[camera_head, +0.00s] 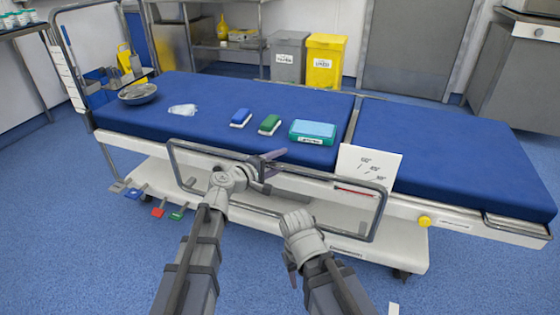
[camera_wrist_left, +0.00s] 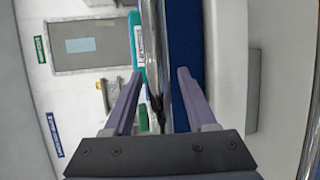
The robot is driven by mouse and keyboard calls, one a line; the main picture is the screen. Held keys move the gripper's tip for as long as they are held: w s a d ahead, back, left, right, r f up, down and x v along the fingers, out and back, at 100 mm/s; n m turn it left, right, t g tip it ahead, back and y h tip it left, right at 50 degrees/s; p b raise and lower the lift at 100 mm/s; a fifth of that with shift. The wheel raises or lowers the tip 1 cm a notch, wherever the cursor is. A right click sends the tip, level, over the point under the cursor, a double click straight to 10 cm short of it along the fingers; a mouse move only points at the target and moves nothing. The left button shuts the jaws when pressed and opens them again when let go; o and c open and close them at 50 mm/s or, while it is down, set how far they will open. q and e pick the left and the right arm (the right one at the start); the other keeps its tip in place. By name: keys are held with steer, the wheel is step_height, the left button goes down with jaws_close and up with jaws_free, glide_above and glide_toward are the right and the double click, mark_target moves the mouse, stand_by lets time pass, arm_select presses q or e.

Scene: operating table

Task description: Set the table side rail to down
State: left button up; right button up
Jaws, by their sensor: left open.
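The side rail (camera_head: 215,151) is a grey metal frame along the near side of the operating table (camera_head: 440,150). Its top bar runs near the mattress edge, and its lower part is in front of the pale base. My left gripper (camera_head: 272,160) is at the top bar, near its middle. In the left wrist view my left gripper (camera_wrist_left: 160,74) has its fingers apart, with the shiny rail bar (camera_wrist_left: 152,45) running between them; I cannot tell whether they touch it. My right gripper (camera_head: 290,266) is low in front of the rail, its fingers mostly hidden by its wrist.
On the mattress are a bowl (camera_head: 138,94), a clear bag (camera_head: 183,110), a blue box (camera_head: 241,118), a green box (camera_head: 270,124) and a teal box (camera_head: 312,131). A white card (camera_head: 367,166) stands at the rail's right part. Coloured pedals (camera_head: 158,212) are at lower left.

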mark_target(270, 165)
arm_select(q)
steer(key=p+v, duration=0.1)
steer(key=v, duration=0.6)
steer(key=shift+s+a+r, duration=0.15)
steer(key=w+d+t+h+b, duration=0.1)
steer(key=w+b, duration=0.1)
steer(key=w+d+m+t+b, duration=0.1)
steer(key=d+b, duration=0.1)
steer(key=b, duration=0.1)
steer(key=w+d+h+b, duration=0.1)
steer(key=w+d+b, duration=0.1)
steer(key=b, duration=0.1)
steer(key=shift+w+f+m+t+h, duration=0.2)
steer(key=shift+w+m+t+h, duration=0.1)
steer(key=shift+t, duration=0.1)
stand_by(0.4)
steer(key=shift+c, duration=0.3)
steer(key=shift+a, duration=0.1)
jaws_close()
